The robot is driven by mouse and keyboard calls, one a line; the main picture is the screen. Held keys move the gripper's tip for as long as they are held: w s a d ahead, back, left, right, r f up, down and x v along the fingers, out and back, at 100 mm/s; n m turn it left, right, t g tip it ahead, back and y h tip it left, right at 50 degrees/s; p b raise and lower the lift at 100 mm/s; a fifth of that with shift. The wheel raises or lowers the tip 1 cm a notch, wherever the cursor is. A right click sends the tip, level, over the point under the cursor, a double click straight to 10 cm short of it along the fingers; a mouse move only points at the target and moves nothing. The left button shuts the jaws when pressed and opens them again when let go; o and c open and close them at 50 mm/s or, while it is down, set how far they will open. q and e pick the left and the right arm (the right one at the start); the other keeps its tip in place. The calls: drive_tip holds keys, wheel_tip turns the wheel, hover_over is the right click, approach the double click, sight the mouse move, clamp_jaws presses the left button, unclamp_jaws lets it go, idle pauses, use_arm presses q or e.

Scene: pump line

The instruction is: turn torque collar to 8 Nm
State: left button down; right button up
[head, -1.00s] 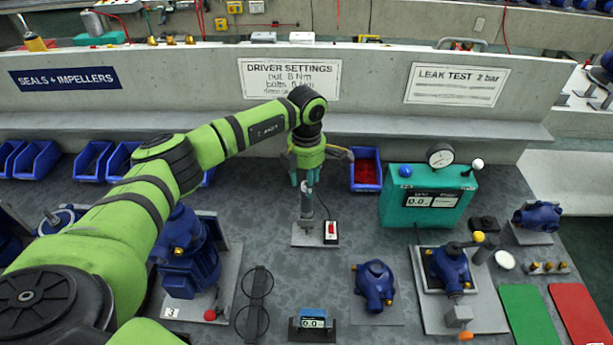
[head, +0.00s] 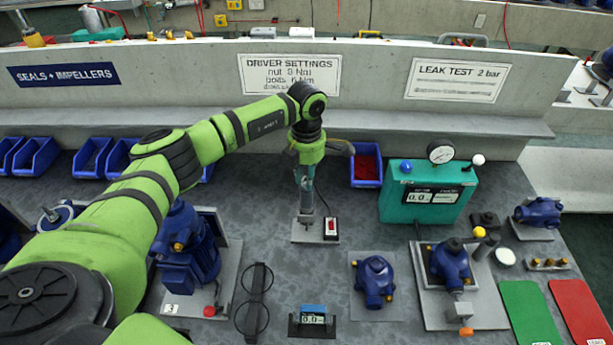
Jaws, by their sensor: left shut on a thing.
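The driver (head: 306,203) stands upright on a small grey base plate (head: 300,236), with a teal upper body and a grey lower part. My left gripper (head: 305,172) comes down over it from above and is shut on its upper part. The torque collar cannot be made out separately; the gripper and the small scale hide it. A small blue and dark meter (head: 313,319) in front shows a reading that looks like 0.0. A sign on the back wall (head: 290,76) gives driver settings, with the nut apparently at 8 Nm. My right gripper is not in view.
A red switch (head: 331,228) sits right beside the driver. A red-lined blue bin (head: 367,165) and a teal leak tester (head: 430,196) stand behind to the right. Blue pumps (head: 374,282) and a fixture plate (head: 484,305) lie in front. Black round-ended holders (head: 254,299) lie front left.

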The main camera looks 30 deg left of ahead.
use_arm(q)
drive_tip(key=n+b, duration=0.1)
drive_tip(key=n, duration=0.4)
drive_tip(key=shift+f+b, duration=0.1)
drive_tip(key=shift+b, duration=0.25)
drive_tip(key=n, duration=0.5)
drive_tip(key=shift+b, duration=0.4)
drive_tip(key=shift+n, duration=0.4)
drive_tip(key=c, duration=1)
unclamp_jaws()
wheel_tip(320, 180, up, 12)
